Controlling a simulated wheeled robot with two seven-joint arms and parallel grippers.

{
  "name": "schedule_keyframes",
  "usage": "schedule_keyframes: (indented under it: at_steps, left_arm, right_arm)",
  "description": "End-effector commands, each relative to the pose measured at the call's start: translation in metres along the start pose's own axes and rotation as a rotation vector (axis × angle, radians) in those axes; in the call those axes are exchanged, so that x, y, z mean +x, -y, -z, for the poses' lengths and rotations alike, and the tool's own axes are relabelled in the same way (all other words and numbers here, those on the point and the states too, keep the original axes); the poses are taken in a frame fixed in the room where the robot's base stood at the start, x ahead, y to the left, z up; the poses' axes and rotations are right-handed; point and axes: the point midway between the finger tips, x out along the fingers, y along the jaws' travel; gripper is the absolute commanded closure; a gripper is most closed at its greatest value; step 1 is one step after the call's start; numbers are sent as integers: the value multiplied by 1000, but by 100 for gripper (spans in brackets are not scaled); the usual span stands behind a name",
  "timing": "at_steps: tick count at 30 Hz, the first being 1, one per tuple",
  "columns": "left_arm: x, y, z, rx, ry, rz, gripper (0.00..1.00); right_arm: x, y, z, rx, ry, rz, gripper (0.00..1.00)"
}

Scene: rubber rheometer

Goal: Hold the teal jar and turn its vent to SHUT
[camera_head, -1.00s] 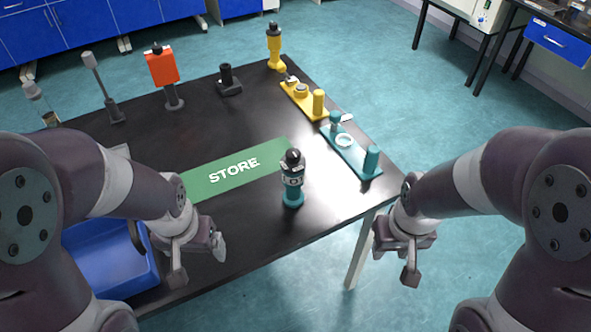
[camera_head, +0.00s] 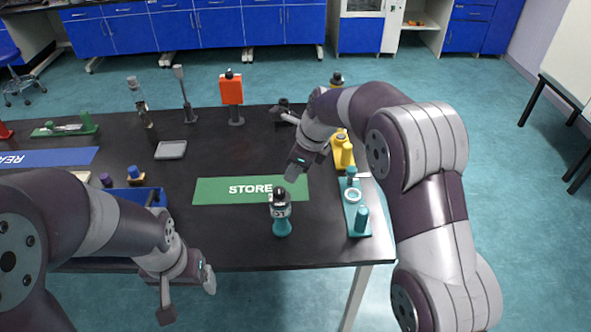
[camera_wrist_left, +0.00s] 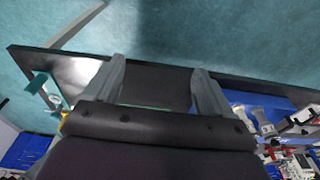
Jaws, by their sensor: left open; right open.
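The teal jar (camera_head: 282,226) stands upright near the table's front edge, with a dark top and a grey marked collar (camera_head: 280,208). The marking is too small to read surely, and the vent's setting cannot be told. My left gripper (camera_head: 187,296) is open and empty, low in front of the table edge, left of the jar and apart from it. In the left wrist view its fingers (camera_wrist_left: 157,92) are spread with nothing between them. My right gripper (camera_head: 296,166) is open above the table, behind and slightly right of the jar, not touching it; its fingers are partly hard to make out.
A green STORE mat (camera_head: 215,190) lies behind the jar. A teal fixture (camera_head: 356,211) with a ring and posts stands to the right, a yellow one (camera_head: 343,153) behind it. A blue bin (camera_head: 152,197) is at left. An orange panel (camera_head: 231,90) stands at the back.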

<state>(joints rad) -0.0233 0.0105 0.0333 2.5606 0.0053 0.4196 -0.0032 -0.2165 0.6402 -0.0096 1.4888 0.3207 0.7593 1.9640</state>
Motion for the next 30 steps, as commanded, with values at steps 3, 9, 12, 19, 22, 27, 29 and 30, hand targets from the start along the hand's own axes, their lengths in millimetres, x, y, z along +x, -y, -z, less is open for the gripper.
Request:
schedule_keyframes:
  at_steps: [3,9,12,19,22,27,29,30]
  left_arm:
    - [0,0,1,0,-1,0,12]
    - [24,10,51,79,-127,30,12]
    - [56,14,114,201,-305,39,12]
    - [142,-34,218,520,-848,-173,12]
    - [162,-60,216,576,-1053,-331,12]
    - [169,-84,192,574,-1290,-542,12]
    - [168,-87,185,564,-1334,-584,12]
    - [168,-88,182,560,-1353,-603,12]
  right_arm:
    - [1,-4,1,175,-5,-19,57]
    - [1,-4,2,235,-7,-19,57]
    - [1,-4,2,234,-7,-19,57]
    - [0,-4,2,232,-8,-19,57]
    - [0,-4,2,232,-8,-19,57]
    - [0,-4,2,231,-8,-18,57]
    - [0,-4,2,231,-8,-18,57]
    - [0,-4,2,231,-8,-18,57]
